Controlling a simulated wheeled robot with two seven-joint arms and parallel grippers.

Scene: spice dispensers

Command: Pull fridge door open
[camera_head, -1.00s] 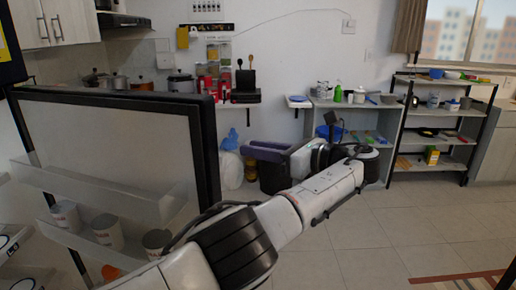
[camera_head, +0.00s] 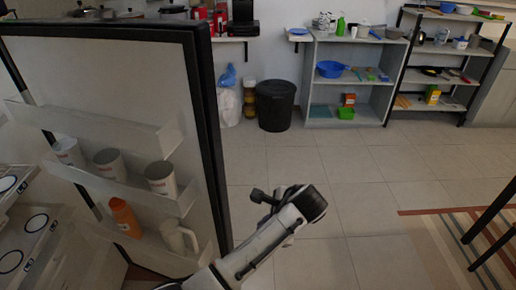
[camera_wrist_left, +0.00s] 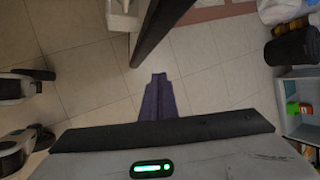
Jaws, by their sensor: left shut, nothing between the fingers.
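The fridge door (camera_head: 110,85) stands open on the left of the head view. Its inner face and bins are toward me. White canisters (camera_head: 161,179), an orange bottle (camera_head: 124,217) and a white jug (camera_head: 179,238) stand in the bins. The handle is not visible. My left arm reaches to the right of the door's free edge, low over the floor; its fingertips are not clear there. In the left wrist view my left gripper (camera_wrist_left: 159,80) is shut and empty. A dark edge, apparently the door (camera_wrist_left: 154,32), lies ahead of the fingers with a gap. My right gripper is not in view.
Fridge shelves (camera_head: 38,222) show at the lower left. A black bin (camera_head: 275,106) and a grey shelf unit (camera_head: 348,117) stand by the back wall. A striped rug (camera_head: 450,225) and dark table legs (camera_head: 492,225) are at the right. The middle floor is clear.

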